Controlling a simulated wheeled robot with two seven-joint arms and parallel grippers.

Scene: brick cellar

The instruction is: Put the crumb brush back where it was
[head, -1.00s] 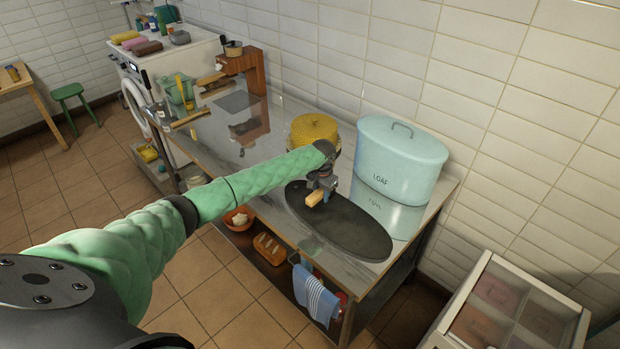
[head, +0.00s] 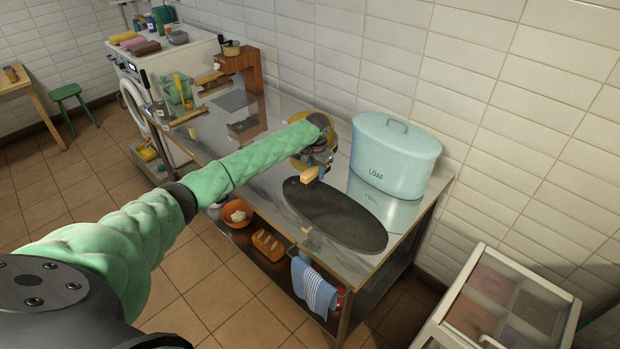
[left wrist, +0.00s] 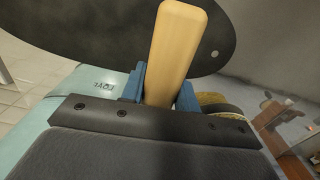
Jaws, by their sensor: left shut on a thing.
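My left gripper (head: 319,164) is shut on the crumb brush (head: 309,175), a pale wooden piece with a rounded end. In the left wrist view, the brush (left wrist: 174,50) sticks out from between the blue fingers (left wrist: 160,90); its bristles do not show. The gripper holds it over the left end of the dark oval board (head: 345,220); it seems raised above the counter. The board also shows behind the brush in the left wrist view (left wrist: 90,30). My right gripper is not in view.
A pale blue LOAF bin (head: 395,155) stands right of the gripper, against the wall side. A round yellow woven thing (head: 299,122) is partly hidden behind my arm. The steel counter (head: 270,192) has bare room left of the board. A striped towel (head: 313,288) hangs in front.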

